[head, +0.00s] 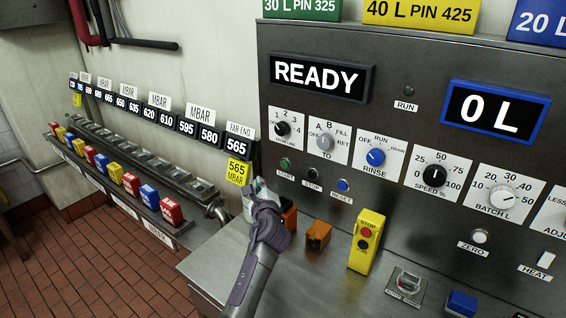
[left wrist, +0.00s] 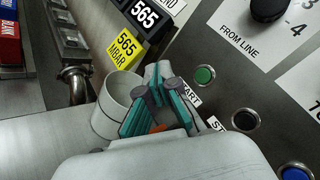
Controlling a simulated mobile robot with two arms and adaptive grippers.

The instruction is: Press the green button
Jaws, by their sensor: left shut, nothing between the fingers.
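The green button (head: 284,164) labelled START sits on the steel control panel (head: 420,75), below the FROM LINE knob (head: 282,129). It also shows in the left wrist view (left wrist: 204,74), to the right of my fingertips. My left gripper (head: 259,186) is shut and empty, left of and below the green button in the head view. Its teal fingers show in the left wrist view (left wrist: 158,95), apart from the button. My right gripper is not in view.
A black button (head: 313,173) and a blue button (head: 343,185) are right of the green one. A white cylindrical container (left wrist: 112,107) stands beside my fingers. Orange blocks (head: 318,236) and a yellow stop box (head: 367,240) stand on the counter. A yellow 565 MBAR tag (head: 238,171) hangs left.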

